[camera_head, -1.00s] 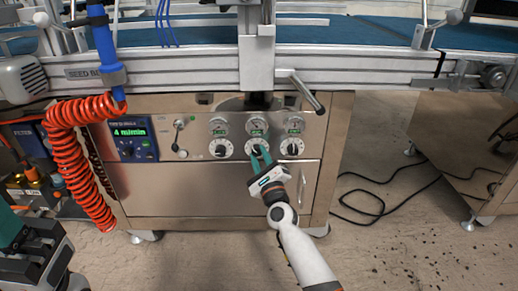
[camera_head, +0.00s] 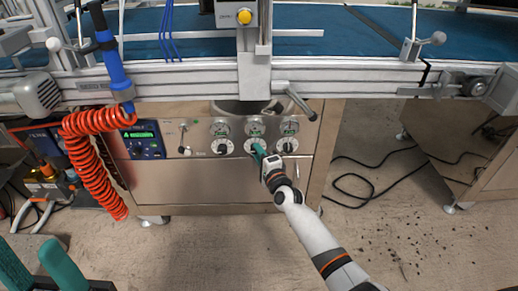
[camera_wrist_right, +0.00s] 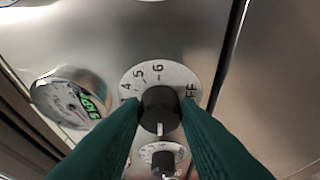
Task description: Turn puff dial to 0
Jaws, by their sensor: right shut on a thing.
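Three round dials with black knobs on white number plates sit in a row on the steel panel: a left dial (camera_head: 222,147), a middle dial (camera_head: 250,146) and a right dial (camera_head: 287,146). Their labels are too small to read, so I cannot tell which is the puff dial. My right gripper (camera_head: 258,152) is at the middle dial. In the right wrist view its green fingers are shut on the black knob (camera_wrist_right: 160,104). The knob's white mark points down in that picture; 4, 5, 6 and part of OFF show around it. My left gripper (camera_head: 28,250) is open and empty at lower left.
A clamp lever (camera_head: 297,103) hangs above the right dial. A coiled orange hose (camera_head: 90,165) hangs at left. The floor before the panel is clear.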

